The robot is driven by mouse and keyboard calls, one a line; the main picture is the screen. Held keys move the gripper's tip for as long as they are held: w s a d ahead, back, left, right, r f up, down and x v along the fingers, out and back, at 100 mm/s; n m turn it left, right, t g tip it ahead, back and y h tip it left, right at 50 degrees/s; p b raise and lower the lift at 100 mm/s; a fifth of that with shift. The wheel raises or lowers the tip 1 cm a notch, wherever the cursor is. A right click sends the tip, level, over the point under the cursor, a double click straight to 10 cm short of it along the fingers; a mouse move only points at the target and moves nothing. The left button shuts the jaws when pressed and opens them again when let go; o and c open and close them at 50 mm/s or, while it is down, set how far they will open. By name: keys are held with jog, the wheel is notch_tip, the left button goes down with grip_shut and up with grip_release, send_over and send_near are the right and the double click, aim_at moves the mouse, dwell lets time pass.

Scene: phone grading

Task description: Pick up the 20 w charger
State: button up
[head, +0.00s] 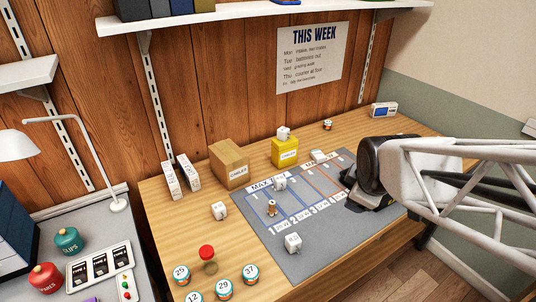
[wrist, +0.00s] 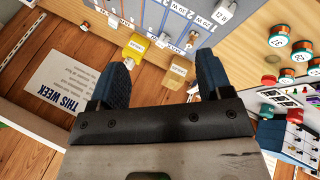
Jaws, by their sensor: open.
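Several small white charger blocks are in the head view: one left of the mat (head: 219,210), one on the mat's upper lanes (head: 280,183), one on the mat's front part (head: 293,242), one at the mat's back edge (head: 319,156), and one on the yellow box (head: 283,133). Their printing is too small to tell which is the 20 W charger. My gripper (wrist: 163,78) is open and empty in the wrist view, its two dark fingers wide apart. In the head view my gripper is at the mat's right end, apart from the chargers.
The grey mat (head: 265,236) has marked lanes. A cardboard box (head: 229,168) and a yellow box (head: 285,154) stand behind it. A red-topped item (head: 207,252) and several numbered round tins (head: 223,275) are at the front left. A small device (head: 383,110) stands at the back right.

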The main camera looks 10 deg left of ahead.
jog(key=w+a+f+n+t+y, duration=0.1)
jog(key=w+a+f+n, duration=0.45)
jog(key=a+n, duration=0.25)
jog(key=n+t+y, duration=0.2)
jog(key=n+y, duration=0.6)
jog(key=n, duration=1.5)
send_near(220, 209)
jog(key=x, duration=0.4)
jog(key=shift+r, duration=0.15)
jog(key=shift+x, duration=1.3)
jog(key=shift+w, duration=0.1)
jog(key=shift+x, duration=2.5)
